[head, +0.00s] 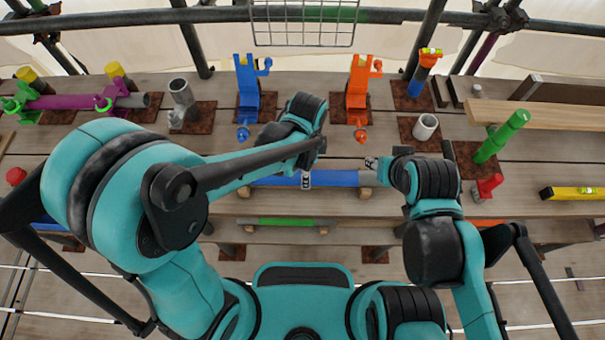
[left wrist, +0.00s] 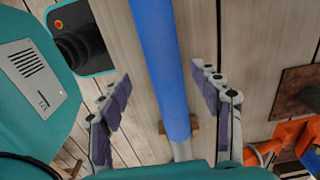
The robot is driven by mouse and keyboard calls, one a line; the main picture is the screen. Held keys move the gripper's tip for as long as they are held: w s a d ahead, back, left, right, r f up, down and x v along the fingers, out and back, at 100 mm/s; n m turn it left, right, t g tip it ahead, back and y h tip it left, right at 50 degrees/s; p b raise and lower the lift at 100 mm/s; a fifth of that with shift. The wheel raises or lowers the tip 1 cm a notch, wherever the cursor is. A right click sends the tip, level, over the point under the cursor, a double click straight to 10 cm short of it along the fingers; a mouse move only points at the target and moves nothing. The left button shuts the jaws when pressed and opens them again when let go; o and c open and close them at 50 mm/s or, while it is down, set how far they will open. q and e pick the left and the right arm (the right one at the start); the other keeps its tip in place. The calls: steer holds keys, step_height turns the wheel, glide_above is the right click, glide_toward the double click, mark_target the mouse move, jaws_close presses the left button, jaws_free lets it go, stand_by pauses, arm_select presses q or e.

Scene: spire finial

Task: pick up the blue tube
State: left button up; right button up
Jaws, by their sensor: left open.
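The blue tube (head: 338,178) lies level across small wooden blocks in the middle of the head view, with a grey end at its right. It also runs through the left wrist view (left wrist: 163,62), with its grey end near the bottom. My left gripper (head: 307,179) is at the tube, mostly hidden behind my arm in the head view. In the left wrist view its fingers (left wrist: 161,77) are open, one on each side of the tube, with gaps to both. My right gripper (head: 371,163) is near the tube's right end; its jaws are too small to read.
A blue clamp (head: 247,88) and an orange clamp (head: 359,88) stand behind the tube. A grey upright socket (head: 425,127) and a green post (head: 500,138) stand at the right. A green tube (head: 285,222) lies in front, on a lower board. A wire basket (head: 305,25) hangs at the back.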

arm_select(q)
steer(key=f, duration=0.1)
steer(key=f+b, duration=0.1)
steer(key=f, duration=0.2)
steer(key=shift+w+a+b, duration=0.2)
steer(key=shift+w+b, duration=0.15)
steer(key=shift+b, duration=0.05)
steer(key=shift+f, duration=0.45)
steer(key=shift+c, duration=0.9)
jaws_close()
steer(key=shift+r, duration=0.1)
